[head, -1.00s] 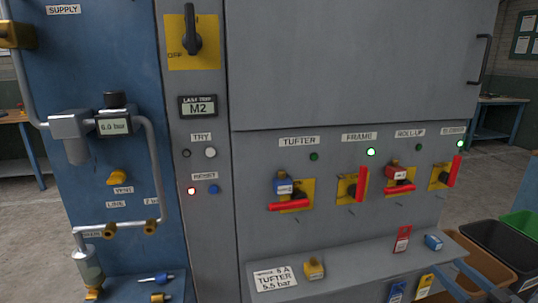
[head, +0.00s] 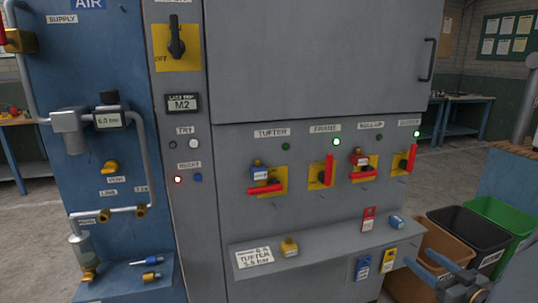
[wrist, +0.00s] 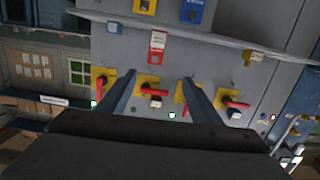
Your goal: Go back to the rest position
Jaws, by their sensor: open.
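My gripper (head: 418,257) is at the lower right of the head view, in front of the grey cabinet's shelf. It is empty. In the wrist view its two fingers stand well apart (wrist: 160,78), with nothing between them. They point toward the cabinet front (head: 330,75) and its row of switches, which look upside down there. The fingers look clear of the cabinet. The tufter switch (head: 265,189) and roll-up switch (head: 362,175) have level red handles. The frame switch (head: 328,170) and rightmost switch (head: 411,160) have upright ones.
The cabinet's shelf (head: 330,246) holds a yellow lock (head: 289,246), a red tag (head: 368,219) and a blue lock (head: 396,222). Brown, black (head: 470,240) and green (head: 500,222) bins stand at the right. A blue air panel (head: 95,165) is at the left. Open floor shows behind the bins.

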